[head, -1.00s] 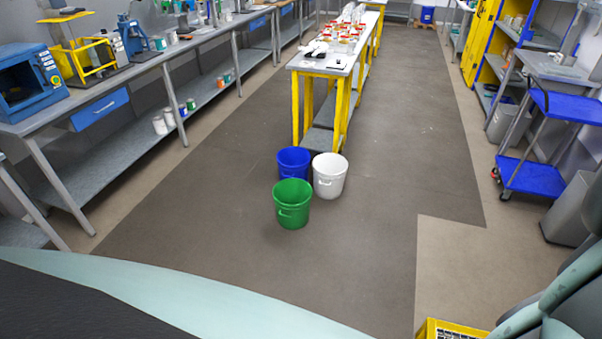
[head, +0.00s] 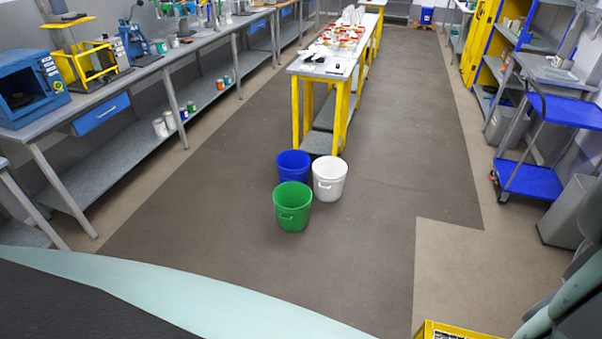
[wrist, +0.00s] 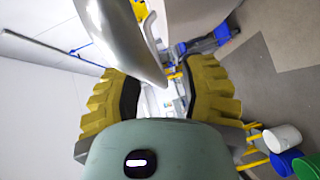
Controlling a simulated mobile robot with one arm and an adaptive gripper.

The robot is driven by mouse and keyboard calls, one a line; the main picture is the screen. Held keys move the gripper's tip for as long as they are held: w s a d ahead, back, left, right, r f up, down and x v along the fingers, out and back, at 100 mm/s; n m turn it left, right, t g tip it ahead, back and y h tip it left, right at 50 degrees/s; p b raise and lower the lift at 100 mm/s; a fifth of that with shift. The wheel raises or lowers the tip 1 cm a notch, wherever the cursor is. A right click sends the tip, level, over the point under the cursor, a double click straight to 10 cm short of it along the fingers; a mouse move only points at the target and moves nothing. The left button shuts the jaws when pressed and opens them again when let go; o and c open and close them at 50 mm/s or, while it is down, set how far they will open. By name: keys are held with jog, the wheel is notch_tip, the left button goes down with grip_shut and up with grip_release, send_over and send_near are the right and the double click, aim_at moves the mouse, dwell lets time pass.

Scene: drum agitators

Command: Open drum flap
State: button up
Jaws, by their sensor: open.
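My gripper (wrist: 163,82) shows in the wrist view with its two ridged yellow fingers spread apart. I cannot clearly make out a drum flap in either view. In the head view a yellow-framed machine (head: 82,66) stands on the left bench, beside a blue box-shaped machine (head: 30,85) with a dark front. I cannot tell whether either is a drum agitator. My gripper is not in the head view.
Blue (head: 293,165), white (head: 329,179) and green (head: 292,207) buckets stand on the floor near the yellow-legged table (head: 320,69). A blue cart (head: 535,180) stands at right, and a yellow crate (head: 450,330) at the bottom. Open floor lies around the buckets.

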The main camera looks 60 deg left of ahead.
jog(key=shift+w, duration=0.25)
grip_shut()
dwell(0.4)
